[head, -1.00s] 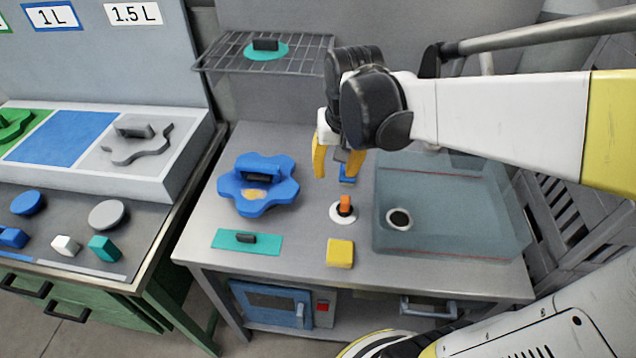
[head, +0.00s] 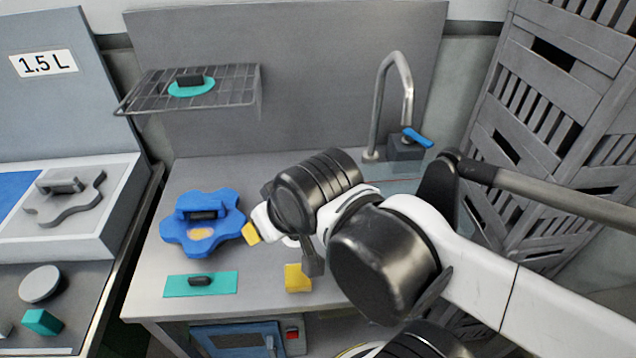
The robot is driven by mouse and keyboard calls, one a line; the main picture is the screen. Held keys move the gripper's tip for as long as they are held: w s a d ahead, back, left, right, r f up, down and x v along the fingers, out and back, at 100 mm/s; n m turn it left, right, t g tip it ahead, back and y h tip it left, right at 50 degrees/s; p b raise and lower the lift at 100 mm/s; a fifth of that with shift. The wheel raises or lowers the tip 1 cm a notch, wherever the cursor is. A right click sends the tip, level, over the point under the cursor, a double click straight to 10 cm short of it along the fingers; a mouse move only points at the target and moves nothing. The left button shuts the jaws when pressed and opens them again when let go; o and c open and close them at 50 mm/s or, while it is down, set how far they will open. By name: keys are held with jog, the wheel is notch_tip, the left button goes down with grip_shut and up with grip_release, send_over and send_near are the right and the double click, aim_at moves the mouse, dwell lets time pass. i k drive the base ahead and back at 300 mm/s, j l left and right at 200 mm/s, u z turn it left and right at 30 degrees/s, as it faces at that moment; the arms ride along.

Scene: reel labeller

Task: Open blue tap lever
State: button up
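The blue tap lever (head: 417,138) sits on a dark block beside the base of the curved grey tap (head: 406,85), at the back right of the counter. It points right and slightly down. My gripper (head: 250,233) is left of and in front of the tap, well apart from it. One yellow fingertip shows close to the right edge of the blue flower-shaped piece (head: 200,240); I cannot tell whether they touch.
A yellow block (head: 297,278) and a teal plate with a dark handle (head: 178,286) lie at the counter's front. A wire shelf (head: 140,95) holds a teal disc. My arm covers most of the sink. Grey slatted crates (head: 560,120) stand at right.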

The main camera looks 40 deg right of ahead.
aim_at(409, 136)
jog(key=z, duration=1.75)
